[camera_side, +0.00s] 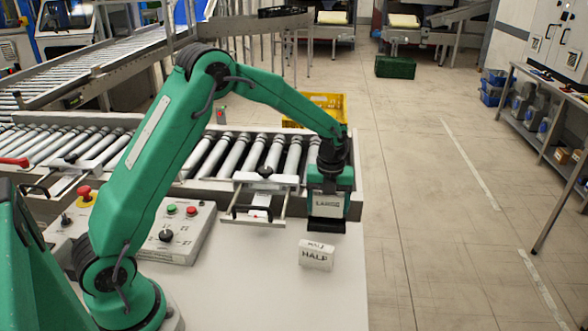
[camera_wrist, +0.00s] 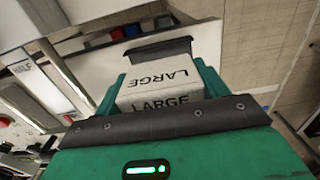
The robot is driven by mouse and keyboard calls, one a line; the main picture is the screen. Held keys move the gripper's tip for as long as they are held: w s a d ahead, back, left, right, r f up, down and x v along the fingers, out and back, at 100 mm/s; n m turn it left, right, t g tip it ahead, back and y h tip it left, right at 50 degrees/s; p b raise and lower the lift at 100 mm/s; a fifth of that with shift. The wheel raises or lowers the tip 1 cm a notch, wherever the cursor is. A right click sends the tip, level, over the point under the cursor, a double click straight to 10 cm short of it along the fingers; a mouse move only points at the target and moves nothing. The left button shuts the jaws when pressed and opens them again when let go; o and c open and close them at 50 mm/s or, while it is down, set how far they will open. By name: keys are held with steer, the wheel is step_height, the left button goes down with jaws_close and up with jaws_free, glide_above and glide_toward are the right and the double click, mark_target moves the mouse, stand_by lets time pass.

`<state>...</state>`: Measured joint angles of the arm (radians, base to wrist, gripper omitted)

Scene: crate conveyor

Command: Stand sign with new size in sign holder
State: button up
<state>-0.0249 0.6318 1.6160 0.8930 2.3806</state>
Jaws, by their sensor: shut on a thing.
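My gripper (camera_side: 330,182) is shut on a white sign block (camera_side: 326,203) marked LARGE. In the wrist view the block (camera_wrist: 160,88) sits between the green jaws and shows LARGE on two faces. A dark piece (camera_side: 326,225), which looks like the sign holder, is directly below the block at the table's right end; a dark edge (camera_wrist: 157,50) also shows beyond the block in the wrist view. I cannot tell whether the block touches it or is seated. A second white block (camera_side: 316,258), marked HALF on its front, lies on the white table in front of the gripper.
The roller conveyor (camera_side: 215,158) runs behind the table. A clamp-like metal frame (camera_side: 262,200) with a black knob stands left of my gripper. A control box (camera_side: 172,232) with buttons is further left. A yellow crate (camera_side: 325,105) is behind the conveyor. The table front (camera_side: 270,300) is clear.

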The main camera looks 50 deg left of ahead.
mark_target(327, 215)
steer(key=shift+f, duration=1.9)
steer(key=shift+f, duration=0.15)
steer(key=o, duration=1)
step_height(327, 215, up, 12)
steer(key=shift+r, duration=0.2)
steer(key=shift+s, duration=0.1)
